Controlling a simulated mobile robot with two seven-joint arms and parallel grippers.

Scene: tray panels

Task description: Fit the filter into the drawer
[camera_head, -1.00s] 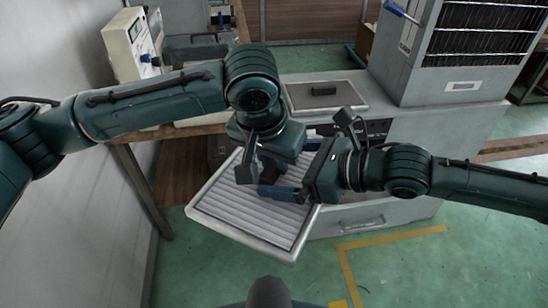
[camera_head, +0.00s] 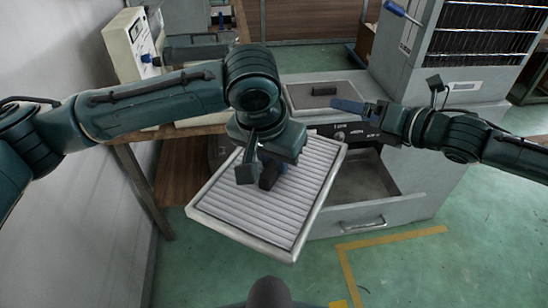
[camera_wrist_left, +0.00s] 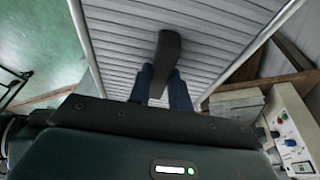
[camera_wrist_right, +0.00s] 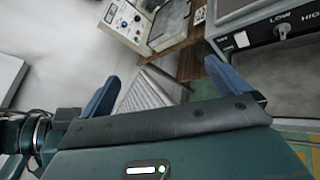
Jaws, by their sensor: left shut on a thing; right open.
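The filter (camera_head: 231,211) is a flat pleated panel with a pale frame, held tilted in front of the cabinet. It also shows in the left wrist view (camera_wrist_left: 210,38). My left gripper (camera_head: 262,180) is shut on the dark handle in the middle of the filter; the handle (camera_wrist_left: 166,60) shows between the blue fingers. The drawer (camera_head: 365,190) is pulled out of the grey cabinet, to the right of the filter, and its visible inside looks empty. My right gripper (camera_head: 362,108) is open and empty above the drawer; in its wrist view (camera_wrist_right: 165,85) nothing is between the fingers.
The grey cabinet (camera_head: 440,135) carries a flat lid panel (camera_head: 325,92) and a tall finned unit (camera_head: 480,45) on top. A meter box (camera_head: 130,45) stands on the wooden bench at the left. Green floor in front is clear.

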